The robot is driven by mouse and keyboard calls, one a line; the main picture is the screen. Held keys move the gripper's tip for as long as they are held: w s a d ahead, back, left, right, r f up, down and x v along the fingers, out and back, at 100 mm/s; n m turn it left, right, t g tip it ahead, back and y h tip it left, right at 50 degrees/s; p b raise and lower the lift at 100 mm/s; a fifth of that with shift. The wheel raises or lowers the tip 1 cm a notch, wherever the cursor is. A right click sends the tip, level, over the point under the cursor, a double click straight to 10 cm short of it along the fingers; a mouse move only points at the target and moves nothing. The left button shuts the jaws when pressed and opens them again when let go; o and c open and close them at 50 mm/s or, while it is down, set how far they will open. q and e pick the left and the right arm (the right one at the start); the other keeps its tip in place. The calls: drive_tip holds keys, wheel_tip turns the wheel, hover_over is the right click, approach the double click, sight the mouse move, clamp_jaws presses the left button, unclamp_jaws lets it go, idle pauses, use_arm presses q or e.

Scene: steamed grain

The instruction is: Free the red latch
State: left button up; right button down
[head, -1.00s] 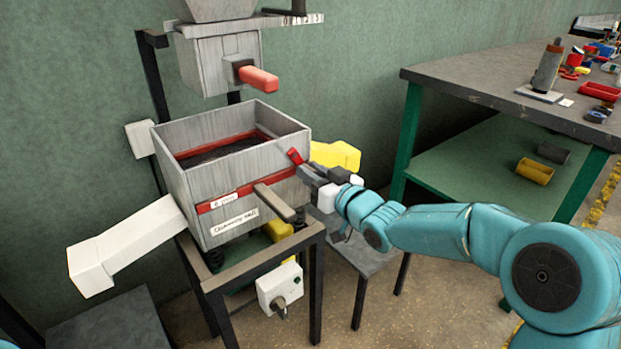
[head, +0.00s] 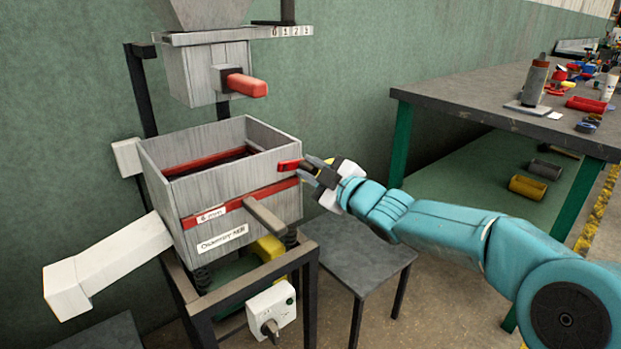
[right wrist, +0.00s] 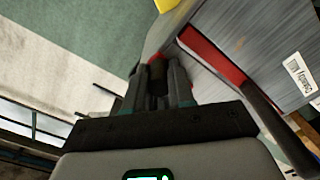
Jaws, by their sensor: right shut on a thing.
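The red latch (head: 289,166) sits at the right-hand corner of the grey sieve box (head: 222,181), just above its red band (head: 240,203). It lies nearly level, its free end pointing left. My right gripper (head: 310,169) is beside that corner and shut on the red latch. In the right wrist view the fingers (right wrist: 157,85) close around a dark piece, with a little red showing beyond it. The fingers hide the latch's pivot end. My left gripper is not in view.
A hopper (head: 208,75) with a red handle (head: 246,85) hangs above the box. A white chute (head: 110,262) juts out left. A grey bar (head: 268,218) sticks out from the box front. A low grey table (head: 362,255) stands below my arm; a workbench (head: 470,100) is at right.

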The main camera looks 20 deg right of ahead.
drive_tip(key=shift+r+n, duration=0.45)
drive_tip(key=shift+n, duration=0.55)
drive_tip(key=c, duration=1)
unclamp_jaws()
drive_tip(key=shift+s, duration=0.1)
drive_tip(key=p+v, duration=0.1)
drive_tip(key=v, duration=1.5)
drive_tip(key=shift+s+p, duration=0.1)
drive_tip(key=shift+p, duration=0.3)
